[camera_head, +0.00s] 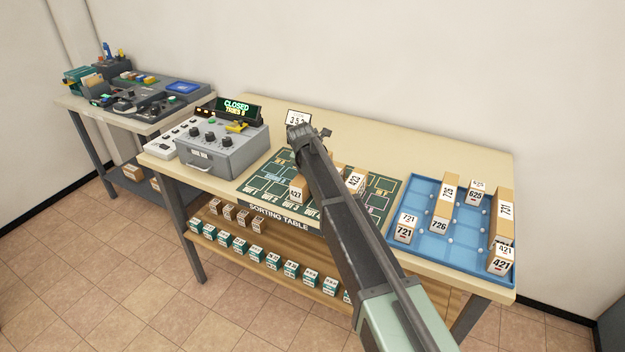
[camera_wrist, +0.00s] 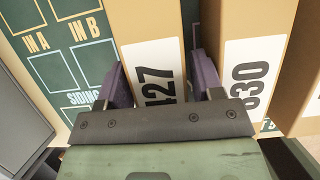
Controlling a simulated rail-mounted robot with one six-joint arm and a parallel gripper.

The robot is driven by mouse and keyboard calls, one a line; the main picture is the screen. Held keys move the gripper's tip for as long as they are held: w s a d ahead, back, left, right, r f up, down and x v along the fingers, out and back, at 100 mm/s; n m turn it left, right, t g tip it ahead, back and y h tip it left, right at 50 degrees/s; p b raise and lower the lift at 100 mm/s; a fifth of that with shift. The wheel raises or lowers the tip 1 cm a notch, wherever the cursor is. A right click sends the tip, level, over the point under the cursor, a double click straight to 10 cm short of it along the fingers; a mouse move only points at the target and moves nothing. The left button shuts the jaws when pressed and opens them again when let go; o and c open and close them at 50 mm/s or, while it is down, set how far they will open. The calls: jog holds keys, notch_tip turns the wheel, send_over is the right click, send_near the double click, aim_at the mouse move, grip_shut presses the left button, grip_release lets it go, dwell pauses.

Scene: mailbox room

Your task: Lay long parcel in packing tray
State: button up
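A brown parcel labelled 427 (camera_head: 297,188) stands on the green sorting mat (camera_head: 256,181), just left of my arm. In the wrist view my gripper (camera_wrist: 163,84) has its purple fingers on either side of the 427 parcel (camera_wrist: 153,60). Whether they press on it I cannot tell. A parcel labelled 630 (camera_wrist: 247,70) is close to the right finger. In the head view my arm hides the gripper's fingers and part of the mat. The blue tray (camera_head: 433,253) lies at the right of the table with several labelled parcels in it. Which parcel is the long one is unclear.
Another parcel (camera_head: 355,181) stands on the mat right of my arm. A grey control box (camera_head: 222,146) stands at the table's left, with a lit sign reading CLOSED (camera_head: 237,106). Small boxes line the lower shelves (camera_head: 300,246). The tray has bare areas between its parcels.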

jog(key=c, duration=1)
notch_tip(320, 180, up, 20)
jog(key=p, duration=2)
jog(key=shift+r, duration=0.1)
